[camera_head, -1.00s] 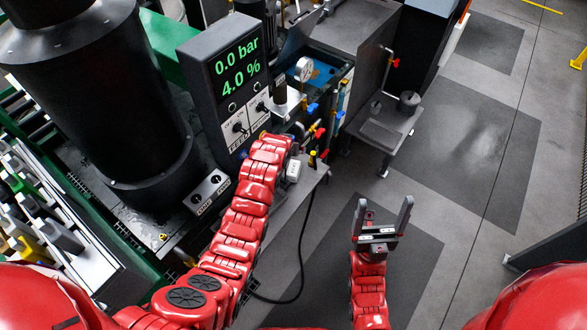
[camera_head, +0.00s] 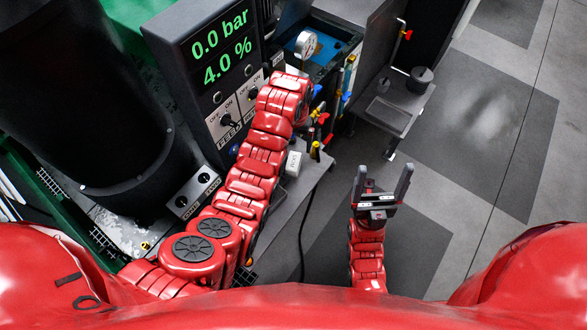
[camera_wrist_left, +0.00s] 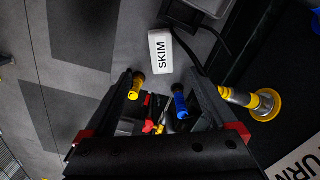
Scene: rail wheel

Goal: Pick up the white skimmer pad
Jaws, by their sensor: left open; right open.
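The white skimmer pad is a small white block marked SKIM (camera_wrist_left: 160,51). In the head view it shows beside my left forearm (camera_head: 293,163), at the edge of a grey bench. My left gripper (camera_wrist_left: 165,82) is open in the left wrist view, its dark fingers on either side of the lower middle. The pad shows above the fingertips there, apart from them and not between them. In the head view the left fingers are hidden behind my wrist. My right gripper (camera_head: 383,188) is open and empty over the floor, fingers pointing up in the picture.
A yellow-capped part (camera_wrist_left: 137,86) and a blue-capped part (camera_wrist_left: 180,101) show between the left fingers. A yellow and metal fitting (camera_wrist_left: 255,102) stands to the right. A display box (camera_head: 222,75) reading 0.0 bar and 4.0 % is close left of my left arm. A gauge (camera_head: 306,44) stands beyond.

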